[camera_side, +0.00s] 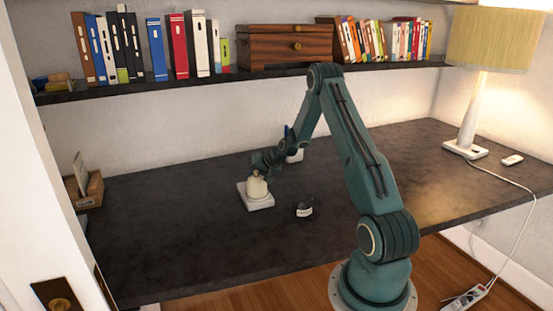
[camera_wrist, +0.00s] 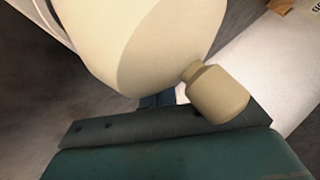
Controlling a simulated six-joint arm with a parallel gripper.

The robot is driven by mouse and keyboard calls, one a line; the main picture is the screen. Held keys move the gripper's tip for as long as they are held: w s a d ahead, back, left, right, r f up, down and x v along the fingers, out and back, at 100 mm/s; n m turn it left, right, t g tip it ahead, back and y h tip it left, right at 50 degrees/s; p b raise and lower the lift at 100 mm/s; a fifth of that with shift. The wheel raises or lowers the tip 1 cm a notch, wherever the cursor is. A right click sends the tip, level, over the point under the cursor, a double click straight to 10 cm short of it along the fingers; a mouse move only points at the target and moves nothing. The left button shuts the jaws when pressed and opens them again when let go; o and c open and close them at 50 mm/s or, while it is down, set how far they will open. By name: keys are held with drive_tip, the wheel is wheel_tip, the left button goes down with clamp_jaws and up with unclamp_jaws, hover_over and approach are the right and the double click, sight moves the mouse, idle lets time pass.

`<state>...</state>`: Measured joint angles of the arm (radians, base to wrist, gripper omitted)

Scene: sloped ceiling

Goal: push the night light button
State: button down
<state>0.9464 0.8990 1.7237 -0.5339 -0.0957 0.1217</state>
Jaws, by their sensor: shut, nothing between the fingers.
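The night light is a cream dome (camera_side: 257,188) on a white square base (camera_side: 259,203), standing on the dark desk. In the wrist view the dome (camera_wrist: 135,40) fills the top middle, and the white base (camera_wrist: 265,60) lies to its right. A small beige button-like knob (camera_wrist: 220,95) sticks out from the dome's lower right. My gripper (camera_side: 257,171) is shut and empty, close above the dome in the side view. In the wrist view my gripper's fingers (camera_wrist: 157,101) are partly hidden, left of the knob. I cannot tell whether they touch the night light.
A small dark object (camera_side: 304,207) lies right of the night light. A white cup-like holder (camera_side: 295,154) stands behind my wrist. A lit table lamp (camera_side: 467,130) is at the right, a wooden box (camera_side: 92,190) at the left.

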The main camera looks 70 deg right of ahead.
drive_tip(key=shift+f, duration=0.55)
idle(0.8)
drive_tip(key=shift+r, duration=3.5)
